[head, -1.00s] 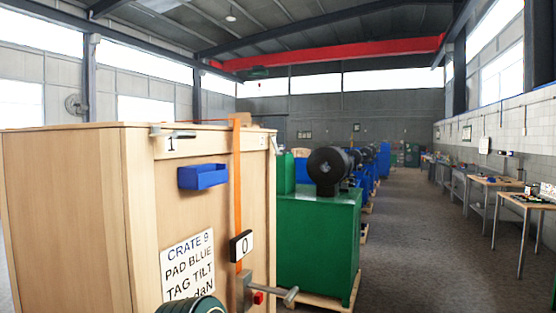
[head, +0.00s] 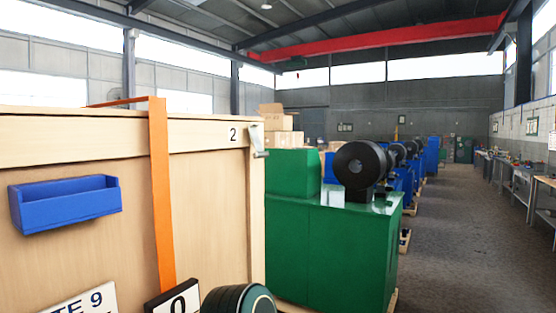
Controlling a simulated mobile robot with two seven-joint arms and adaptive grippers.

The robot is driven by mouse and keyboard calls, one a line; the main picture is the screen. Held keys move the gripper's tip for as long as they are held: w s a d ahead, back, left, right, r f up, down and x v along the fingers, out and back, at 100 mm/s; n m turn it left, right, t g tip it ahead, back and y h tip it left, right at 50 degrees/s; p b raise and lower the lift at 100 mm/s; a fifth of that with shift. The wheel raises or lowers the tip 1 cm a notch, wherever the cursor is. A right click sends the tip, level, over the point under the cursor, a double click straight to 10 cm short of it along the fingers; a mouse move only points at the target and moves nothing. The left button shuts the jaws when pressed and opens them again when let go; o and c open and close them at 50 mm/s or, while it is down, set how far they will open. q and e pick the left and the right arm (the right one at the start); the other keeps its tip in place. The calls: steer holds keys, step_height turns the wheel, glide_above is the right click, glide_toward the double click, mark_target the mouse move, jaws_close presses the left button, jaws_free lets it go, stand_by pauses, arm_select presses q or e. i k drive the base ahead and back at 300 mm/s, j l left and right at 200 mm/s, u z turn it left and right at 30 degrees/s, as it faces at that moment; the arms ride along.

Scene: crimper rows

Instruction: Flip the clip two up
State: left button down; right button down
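The wooden crate (head: 210,190) stands close in front of me on the left. The number 2 is printed on its top rail near the right corner. Beside that number is clip two (head: 257,138), a small pale metal clip at the crate's right edge. A short grey piece of it sticks out to the right at its lower end. It is too small to tell its exact position. No gripper is in view, and nothing is seen touching the clip. A rounded dark part of my own arm shows at the bottom edge.
A green machine (head: 340,245) stands just right of the crate. The aisle (head: 450,240) further right is clear.

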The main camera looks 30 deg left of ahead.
mark_target(259, 153)
steer(key=i, duration=1.05)
steer(key=u, duration=0.75)
